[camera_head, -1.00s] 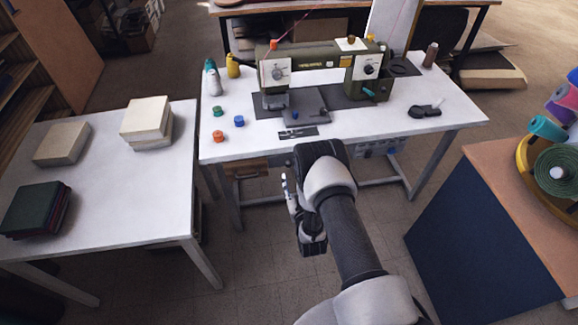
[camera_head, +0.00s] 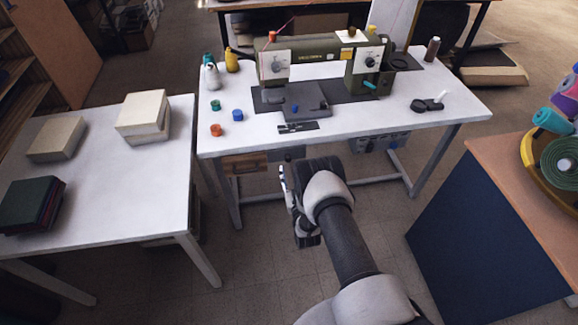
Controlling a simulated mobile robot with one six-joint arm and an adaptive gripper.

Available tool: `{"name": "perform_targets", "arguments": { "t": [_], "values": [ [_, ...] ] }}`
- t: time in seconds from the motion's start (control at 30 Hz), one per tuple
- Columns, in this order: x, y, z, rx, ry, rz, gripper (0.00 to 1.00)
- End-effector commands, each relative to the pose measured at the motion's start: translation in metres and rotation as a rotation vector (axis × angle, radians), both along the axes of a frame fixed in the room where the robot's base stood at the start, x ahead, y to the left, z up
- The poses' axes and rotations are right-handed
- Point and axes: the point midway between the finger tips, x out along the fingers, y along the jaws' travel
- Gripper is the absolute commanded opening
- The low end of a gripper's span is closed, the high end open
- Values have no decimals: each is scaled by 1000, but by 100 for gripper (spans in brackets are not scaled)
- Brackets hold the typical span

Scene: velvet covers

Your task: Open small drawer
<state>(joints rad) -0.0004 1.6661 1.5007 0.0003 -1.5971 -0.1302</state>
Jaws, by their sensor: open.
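A small wooden drawer (camera_head: 245,163) hangs under the left part of the white sewing table's top (camera_head: 225,149). Its front shows a dark spot near the middle, and it looks shut. My gripper (camera_head: 284,184) is in front of the table, to the right of and lower than the drawer in the picture. It is open and looks empty, apart from the drawer. My wrist hides part of the gripper and part of the space under the table.
A green sewing machine (camera_head: 320,60) stands on the table, with spools and bottles at its left. A white side table (camera_head: 150,200) with books and boxes stands at the left. A blue cabinet (camera_head: 470,230) stands at the right. Floor between them is free.

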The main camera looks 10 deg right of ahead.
Motion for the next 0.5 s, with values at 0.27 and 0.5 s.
{"name": "perform_targets", "arguments": {
  "t": [0.27,0.5],
  "values": [
    [44,0,-2,0,-1,0,42],
    [53,0,-1,0,2,0,42]
  ]
}}
